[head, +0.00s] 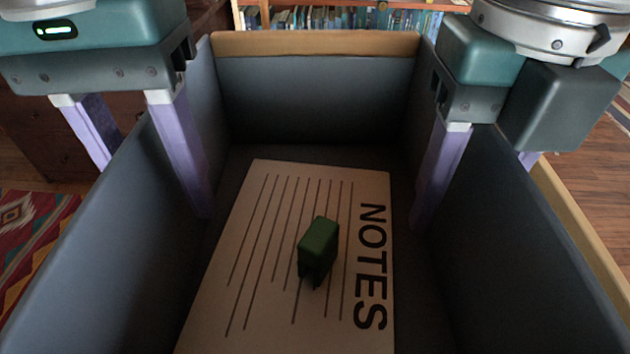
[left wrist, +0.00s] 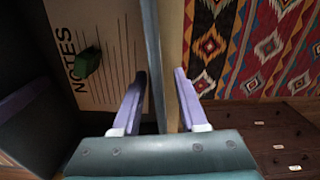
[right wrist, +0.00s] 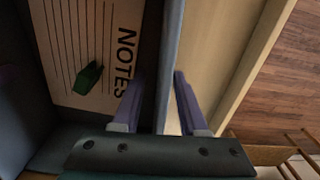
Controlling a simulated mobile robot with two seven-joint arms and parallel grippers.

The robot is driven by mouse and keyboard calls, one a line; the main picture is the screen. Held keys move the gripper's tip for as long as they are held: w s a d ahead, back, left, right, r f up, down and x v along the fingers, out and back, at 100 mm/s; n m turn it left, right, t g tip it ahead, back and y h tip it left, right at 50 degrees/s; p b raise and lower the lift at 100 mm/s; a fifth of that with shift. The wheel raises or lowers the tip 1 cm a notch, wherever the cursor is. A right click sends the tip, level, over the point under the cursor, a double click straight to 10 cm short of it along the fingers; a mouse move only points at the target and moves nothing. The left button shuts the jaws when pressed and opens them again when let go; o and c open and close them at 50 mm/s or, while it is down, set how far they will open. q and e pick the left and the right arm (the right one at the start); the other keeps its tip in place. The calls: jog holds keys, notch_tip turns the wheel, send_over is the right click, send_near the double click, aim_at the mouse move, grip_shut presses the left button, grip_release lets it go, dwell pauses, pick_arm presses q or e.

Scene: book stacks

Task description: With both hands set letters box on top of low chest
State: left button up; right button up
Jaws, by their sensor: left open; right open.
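The letters box is a large open grey box (head: 315,95) with a tan strip along its far rim. A sheet marked NOTES (head: 240,230) and a small green object (head: 319,245) lie inside. My left gripper (head: 148,188) is open, one finger inside and one outside the left wall. The left wrist view shows that wall (left wrist: 153,55) between its fingers. My right gripper (head: 478,190) is open and straddles the right wall likewise, as the right wrist view shows (right wrist: 160,75). Contact cannot be told. A dark brown drawer unit (head: 50,140), possibly the low chest, stands at left.
A light wooden surface (right wrist: 215,60) shows beside the box at the right. A patterned red rug (head: 30,240) lies on the left floor. Bookshelves (head: 340,18) stand beyond the box. Wooden floor (head: 590,130) is visible at right, with wooden furniture legs (right wrist: 290,165) near it.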

pick_arm(q)
jog(key=shift+c, duration=0.3)
pick_arm(e)
jog(key=shift+c, duration=0.3)
pick_arm(q)
grip_shut()
pick_arm(e)
grip_shut()
dwell(0.5)
